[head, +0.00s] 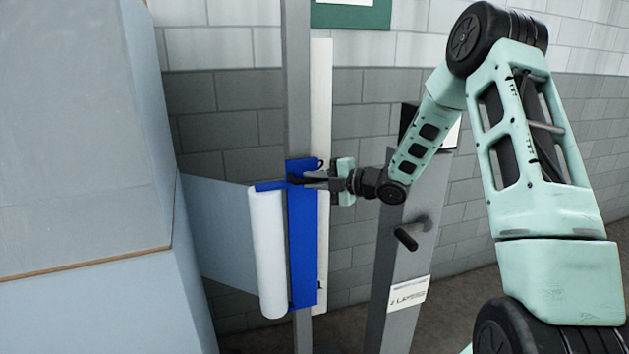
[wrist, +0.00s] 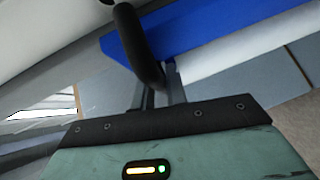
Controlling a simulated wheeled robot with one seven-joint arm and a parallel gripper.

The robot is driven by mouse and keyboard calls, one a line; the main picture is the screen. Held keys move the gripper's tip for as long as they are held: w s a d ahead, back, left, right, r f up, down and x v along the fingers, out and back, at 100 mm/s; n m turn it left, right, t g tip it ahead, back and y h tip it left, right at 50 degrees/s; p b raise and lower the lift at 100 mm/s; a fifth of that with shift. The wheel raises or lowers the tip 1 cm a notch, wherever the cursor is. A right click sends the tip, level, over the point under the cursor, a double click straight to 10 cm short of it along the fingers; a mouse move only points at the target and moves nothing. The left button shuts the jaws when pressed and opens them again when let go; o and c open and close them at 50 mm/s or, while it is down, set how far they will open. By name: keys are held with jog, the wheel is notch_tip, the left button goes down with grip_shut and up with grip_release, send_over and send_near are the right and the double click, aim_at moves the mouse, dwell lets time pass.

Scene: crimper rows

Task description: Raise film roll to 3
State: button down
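The white film roll (head: 267,255) hangs upright on a blue bracket (head: 304,250), which sits on a grey vertical post (head: 298,80). In the wrist view the blue bracket (wrist: 195,30) and the pale roll (wrist: 240,52) cross the upper part. A black curved handle (wrist: 140,50) overlaps the fingers there. My gripper (head: 305,181) is at the bracket's upper end, by this handle. Its fingers (wrist: 160,90) show a small gap, but the handle hides part of them, so I cannot tell whether they grip it. No number 3 is legible.
A pale film sheet (head: 218,225) runs from the roll to a large grey-blue machine (head: 85,150) at left. A white strip (head: 321,90) stands behind the post. A grey pillar (head: 400,260) with a black handle (head: 406,239) stands to the right, close to my arm.

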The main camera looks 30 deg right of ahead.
notch_tip(320, 180, up, 46)
jog(key=p, duration=1.9)
jog(key=shift+f, duration=0.2)
jog(key=c, duration=1.4)
grip_release()
jog(key=shift+r, duration=0.1)
jog(key=b+v, duration=0.6)
jog(key=v, duration=1.1)
jog(key=shift+s+b, duration=0.2)
jog(key=shift+b, duration=0.1)
jog(key=shift+d+f, duration=0.1)
jog(key=shift+f, duration=0.15)
